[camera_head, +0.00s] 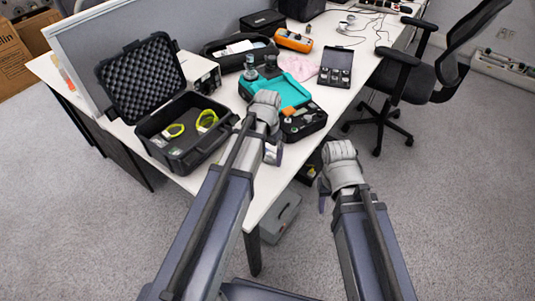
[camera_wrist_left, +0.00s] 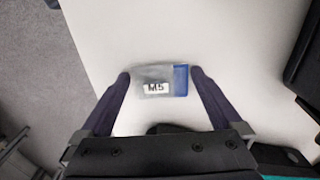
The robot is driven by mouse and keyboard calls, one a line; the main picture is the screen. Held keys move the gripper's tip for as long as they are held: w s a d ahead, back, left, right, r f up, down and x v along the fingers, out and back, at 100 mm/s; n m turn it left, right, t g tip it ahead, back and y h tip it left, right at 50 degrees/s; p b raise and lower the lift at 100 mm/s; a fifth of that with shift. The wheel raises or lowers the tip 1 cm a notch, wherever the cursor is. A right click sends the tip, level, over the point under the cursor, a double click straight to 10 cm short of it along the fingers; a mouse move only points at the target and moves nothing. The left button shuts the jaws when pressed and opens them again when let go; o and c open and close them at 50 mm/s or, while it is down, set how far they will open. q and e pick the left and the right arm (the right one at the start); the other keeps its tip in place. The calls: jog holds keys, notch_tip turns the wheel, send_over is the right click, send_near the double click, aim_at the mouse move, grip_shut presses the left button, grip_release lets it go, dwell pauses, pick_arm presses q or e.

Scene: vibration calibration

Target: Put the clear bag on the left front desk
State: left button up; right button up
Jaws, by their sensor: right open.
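The clear bag (camera_wrist_left: 155,82) with an "M5" label and a blue right edge is between the fingertips of my left gripper (camera_wrist_left: 160,78) in the left wrist view. In the head view my left gripper (camera_head: 273,153) is over the near edge of the white desk (camera_head: 262,198), and the bag is mostly hidden by the gripper. The desk's pale top also shows in the left wrist view (camera_wrist_left: 225,30). My right gripper (camera_head: 324,192) is open and empty, off the desk's right side above the carpet.
An open black case (camera_head: 190,150) with yellow-green items stands on the desk's left. A teal-and-black case (camera_head: 290,90) lies just beyond my left gripper. A small black case (camera_head: 337,68) and an orange device (camera_head: 294,40) are farther back. An office chair (camera_head: 400,75) stands right.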

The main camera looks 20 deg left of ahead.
aim_at(268, 157)
pick_arm(q)
jog(key=shift+r, duration=0.15)
notch_tip(268, 157, up, 12)
jog(key=p, duration=1.2)
jog(key=s+d+y, duration=0.1)
jog(key=s+d, duration=0.9)
jog(key=s, duration=0.4)
jog(key=shift+d, duration=0.25)
jog(key=shift+r, duration=0.1)
